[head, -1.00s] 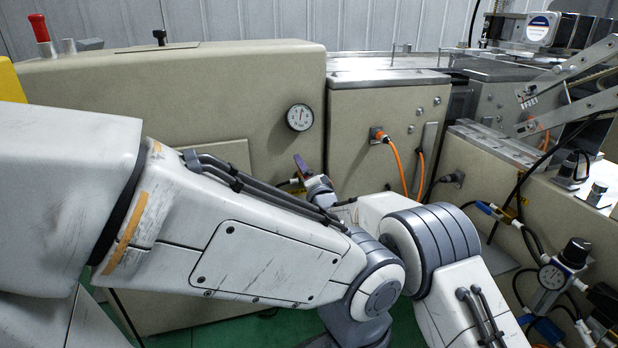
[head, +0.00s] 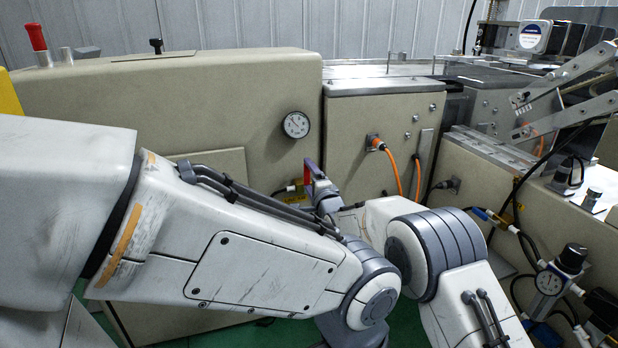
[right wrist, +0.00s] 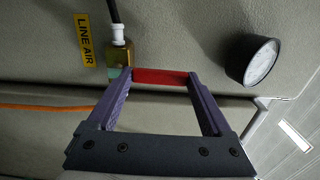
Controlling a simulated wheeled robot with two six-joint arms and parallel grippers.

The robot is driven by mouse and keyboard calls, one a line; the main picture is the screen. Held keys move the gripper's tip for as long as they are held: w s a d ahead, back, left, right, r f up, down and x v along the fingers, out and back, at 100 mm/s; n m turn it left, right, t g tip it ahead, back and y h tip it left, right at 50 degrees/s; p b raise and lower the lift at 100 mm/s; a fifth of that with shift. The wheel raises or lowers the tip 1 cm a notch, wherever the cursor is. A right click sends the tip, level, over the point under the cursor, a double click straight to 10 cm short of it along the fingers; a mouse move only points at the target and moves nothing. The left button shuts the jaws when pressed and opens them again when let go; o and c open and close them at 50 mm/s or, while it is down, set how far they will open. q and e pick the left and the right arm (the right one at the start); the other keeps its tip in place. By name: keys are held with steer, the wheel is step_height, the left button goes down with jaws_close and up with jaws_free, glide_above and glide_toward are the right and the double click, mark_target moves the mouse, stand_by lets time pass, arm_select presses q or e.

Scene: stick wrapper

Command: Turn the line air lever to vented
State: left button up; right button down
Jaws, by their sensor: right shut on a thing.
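The line air lever has a red handle (right wrist: 160,77) on a brass valve body (right wrist: 120,54) beside the yellow LINE AIR label (right wrist: 84,40) in the right wrist view. The handle lies across the line of the hose fitting. My right gripper (right wrist: 158,82) has its two purple fingers at the handle and is shut on it. In the head view the red handle (head: 307,174) stands roughly upright beside my right gripper (head: 315,178). The valve body is mostly hidden there. My left gripper is not in view.
A round pressure gauge (head: 296,125) sits on the beige panel above the lever and also shows in the right wrist view (right wrist: 260,62). Orange cables (head: 393,165) hang to the right. A regulator with a gauge (head: 550,279) stands at the lower right.

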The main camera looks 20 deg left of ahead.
jaws_free()
steer(key=shift+s+d, duration=0.15)
steer(key=shift+d, duration=0.05)
steer(key=p+v, duration=0.2)
steer(key=v, duration=0.8)
steer(key=shift+a, duration=0.1)
